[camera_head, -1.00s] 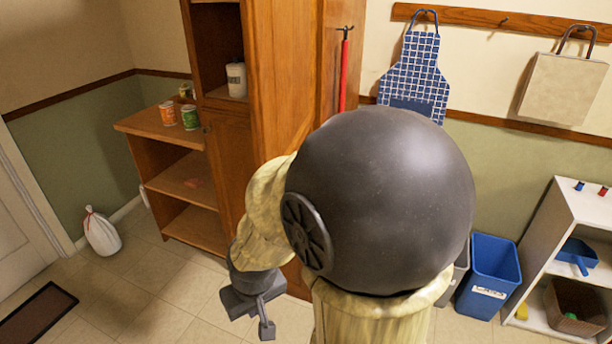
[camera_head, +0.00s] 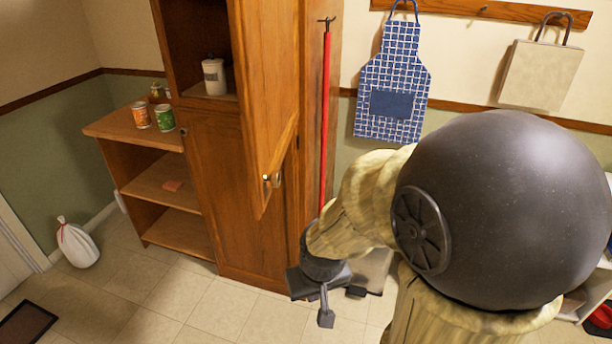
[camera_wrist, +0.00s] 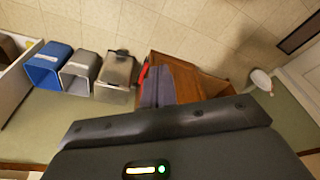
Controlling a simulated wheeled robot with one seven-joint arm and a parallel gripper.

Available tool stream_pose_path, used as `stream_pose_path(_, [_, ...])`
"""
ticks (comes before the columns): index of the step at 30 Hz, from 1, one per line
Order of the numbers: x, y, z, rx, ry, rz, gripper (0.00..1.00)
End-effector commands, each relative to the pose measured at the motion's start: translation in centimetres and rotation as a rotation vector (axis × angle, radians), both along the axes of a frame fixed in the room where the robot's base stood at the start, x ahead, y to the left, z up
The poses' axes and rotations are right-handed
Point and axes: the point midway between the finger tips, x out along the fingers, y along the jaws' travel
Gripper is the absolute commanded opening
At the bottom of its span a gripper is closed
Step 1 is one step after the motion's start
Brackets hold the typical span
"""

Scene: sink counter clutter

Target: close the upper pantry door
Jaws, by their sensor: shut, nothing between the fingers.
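The upper pantry door (camera_head: 265,95) stands open in the head view, swung out toward me, with a small brass knob (camera_head: 271,180) near its lower edge. The tall wooden pantry (camera_head: 225,190) shows its open upper compartment, with a white lidded canister (camera_head: 214,77) inside; its lower door is closed. My gripper (camera_head: 326,312) is shut and empty, low in front of the pantry's right side, below and to the right of the door and apart from it. In the wrist view, dark gripper parts fill the bottom and the wooden pantry (camera_wrist: 205,82) lies beyond.
A low shelf unit (camera_head: 125,128) with two cans stands left of the pantry. A red-handled tool (camera_head: 326,120) hangs on the pantry's right side. A white bag (camera_head: 76,243) sits on the floor. Blue (camera_wrist: 45,68) and grey bins show in the wrist view. Floor before the pantry is clear.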

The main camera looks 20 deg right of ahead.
Motion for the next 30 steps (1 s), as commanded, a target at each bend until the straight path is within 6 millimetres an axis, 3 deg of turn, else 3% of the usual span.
stream_pose_path(11, [0.0, 0.0, 0.0, 0.000, 0.001, -0.001, 0.00])
stream_pose_path(16, [0.0, -0.6, 0.0, 0.043, 0.068, -0.116, 0.00])
stream_pose_path(23, [0.5, -1.6, 0.7, 0.318, 0.388, -0.640, 0.00])
stream_pose_path(26, [2.1, -1.5, 2.0, 0.524, 0.557, -0.899, 0.00])
stream_pose_path(30, [5.9, -2.6, 5.2, 0.875, 0.775, -1.189, 0.00])
